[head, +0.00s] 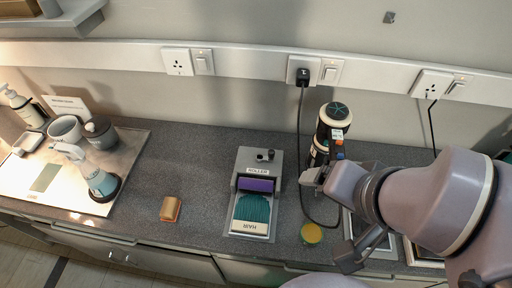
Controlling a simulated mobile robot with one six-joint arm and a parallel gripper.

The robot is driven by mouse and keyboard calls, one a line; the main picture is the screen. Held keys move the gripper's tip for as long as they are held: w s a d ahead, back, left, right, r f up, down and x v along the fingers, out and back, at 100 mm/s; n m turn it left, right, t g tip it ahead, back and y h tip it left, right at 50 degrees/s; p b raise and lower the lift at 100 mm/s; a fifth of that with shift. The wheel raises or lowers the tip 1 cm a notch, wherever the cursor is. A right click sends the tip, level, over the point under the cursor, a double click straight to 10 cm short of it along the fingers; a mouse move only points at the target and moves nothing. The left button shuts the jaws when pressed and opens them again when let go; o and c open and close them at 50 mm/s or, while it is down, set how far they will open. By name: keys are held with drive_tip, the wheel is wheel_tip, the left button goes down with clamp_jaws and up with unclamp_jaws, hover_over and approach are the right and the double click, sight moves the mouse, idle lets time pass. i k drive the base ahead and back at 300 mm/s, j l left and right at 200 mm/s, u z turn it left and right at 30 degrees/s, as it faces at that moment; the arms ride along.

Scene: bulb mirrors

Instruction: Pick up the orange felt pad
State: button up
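A small block with a tan-brown top and an orange lower edge (170,208) lies on the dark grey counter near its front edge, left of the middle. It is the only orange pad-like thing that I can make out, and its material is too small to tell. My gripper (312,177) is well to the right of it, in front of a dark cylindrical device. The gripper points left, and nothing shows held in it. Its finger gap is too small and too side-on to tell whether it is open or shut.
A grey roller unit (245,165) with a teal ribbed bed stands between the block and my gripper. A round yellow-topped tin (311,233) and the dark cylinder (335,115) are near my arm. A pale tray (25,180) with a pump bottle and cups is left. Counter around the block is clear.

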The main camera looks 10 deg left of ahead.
sight(171, 208)
drive_tip(key=u, duration=3.3)
drive_tip(key=z, duration=1.5)
drive_tip(key=i+j+z, duration=0.2)
drive_tip(key=z, duration=0.2)
drive_tip(key=i+j+z, duration=0.15)
drive_tip(key=j+z, duration=0.25)
drive_tip(key=i+j+z, duration=0.1)
drive_tip(key=j+z, duration=0.15)
drive_tip(key=z, duration=0.15)
